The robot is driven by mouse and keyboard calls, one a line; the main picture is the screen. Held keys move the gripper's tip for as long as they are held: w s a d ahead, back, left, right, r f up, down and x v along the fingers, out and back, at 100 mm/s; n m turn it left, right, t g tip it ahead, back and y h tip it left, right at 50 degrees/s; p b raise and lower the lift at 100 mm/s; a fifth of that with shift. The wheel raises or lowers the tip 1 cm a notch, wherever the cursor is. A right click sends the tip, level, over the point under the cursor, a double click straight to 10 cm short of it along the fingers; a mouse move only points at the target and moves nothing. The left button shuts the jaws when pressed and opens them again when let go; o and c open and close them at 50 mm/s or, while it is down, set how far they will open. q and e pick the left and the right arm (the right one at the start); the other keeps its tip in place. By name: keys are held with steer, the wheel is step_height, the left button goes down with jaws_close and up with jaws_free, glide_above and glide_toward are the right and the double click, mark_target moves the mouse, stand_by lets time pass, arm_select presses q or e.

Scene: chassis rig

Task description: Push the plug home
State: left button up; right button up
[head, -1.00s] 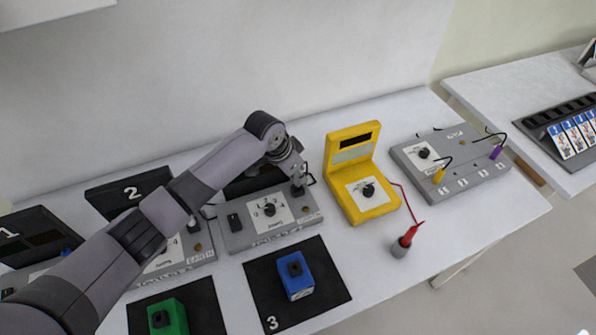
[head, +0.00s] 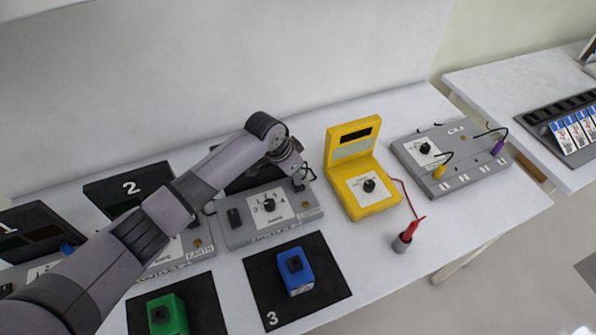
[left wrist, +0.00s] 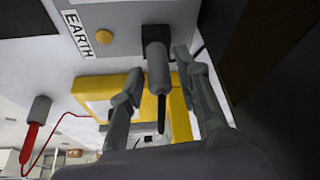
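A grey plug (left wrist: 157,70) with a thin black tail stands at a dark socket (left wrist: 154,35) on a grey panel marked EARTH in the left wrist view. I cannot tell how deep it sits. My left gripper (left wrist: 160,64) has its two fingers apart, one on each side of the plug, with gaps visible. In the head view my left gripper (head: 300,178) is over the right end of the middle grey unit (head: 235,238), hiding most of the plug there. My right gripper is not in view.
A yellow tester (head: 374,206) with an open lid stands just right of the gripper. A red probe (head: 411,230) sits in a grey holder. A blue box (head: 300,284) and a green box (head: 176,318) lie on black mats in front. Another grey unit (head: 475,185) is farther right.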

arm_select(q)
steer(key=shift+o, duration=0.7)
steer(key=v, duration=1.2)
